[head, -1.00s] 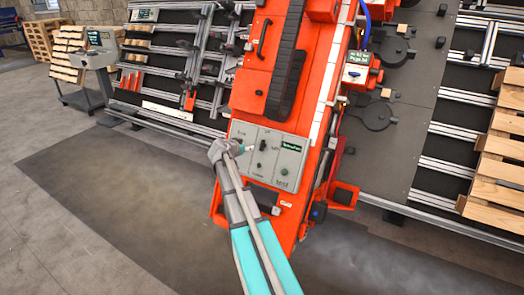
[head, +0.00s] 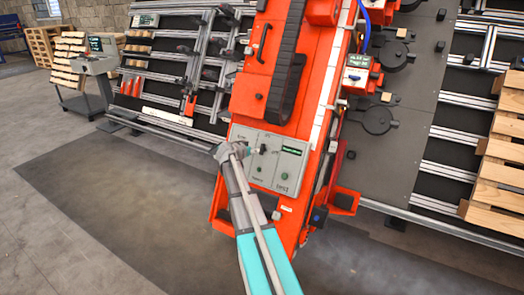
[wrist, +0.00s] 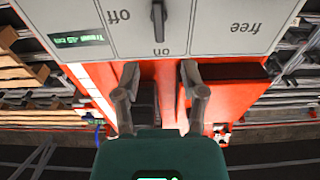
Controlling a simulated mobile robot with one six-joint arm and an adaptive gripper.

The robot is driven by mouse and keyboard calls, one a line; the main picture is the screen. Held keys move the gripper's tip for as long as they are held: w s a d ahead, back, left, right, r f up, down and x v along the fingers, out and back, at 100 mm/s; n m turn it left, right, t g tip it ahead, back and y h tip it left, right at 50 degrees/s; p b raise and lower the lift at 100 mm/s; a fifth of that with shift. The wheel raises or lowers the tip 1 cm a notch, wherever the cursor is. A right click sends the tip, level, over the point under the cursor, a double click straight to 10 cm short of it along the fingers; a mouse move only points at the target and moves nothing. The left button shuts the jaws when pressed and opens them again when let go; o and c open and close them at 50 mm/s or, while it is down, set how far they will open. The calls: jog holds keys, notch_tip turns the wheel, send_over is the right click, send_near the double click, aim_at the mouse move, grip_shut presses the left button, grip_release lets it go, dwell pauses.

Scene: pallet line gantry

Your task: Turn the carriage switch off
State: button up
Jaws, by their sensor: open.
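The carriage switch is a dark lever knob (head: 263,149) on the grey control panel (head: 267,172) of the orange carriage. In the wrist view the knob (wrist: 158,20) stands at the top centre, partly cut off by the frame edge. Its visible end points down toward the upside-down word "on". The upside-down "off" is to its left, and "free" is on another panel section to the right. My gripper (wrist: 158,76) is open and empty, its two fingers apart below the knob and not touching it. In the head view my gripper (head: 249,150) is just left of the knob.
A small orange control box (head: 357,74) is at the right. Wooden pallets (head: 500,165) stand far right. The grey floor left of the carriage is clear.

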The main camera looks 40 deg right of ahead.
aim_at(262, 147)
jog(key=b+x, duration=0.3)
jog(key=x, duration=0.6)
jog(key=shift+w+d+f, duration=0.15)
jog(key=shift+d, duration=0.05)
grip_shut()
jog(key=shift+d, duration=0.2)
jog(key=shift+a, duration=0.2)
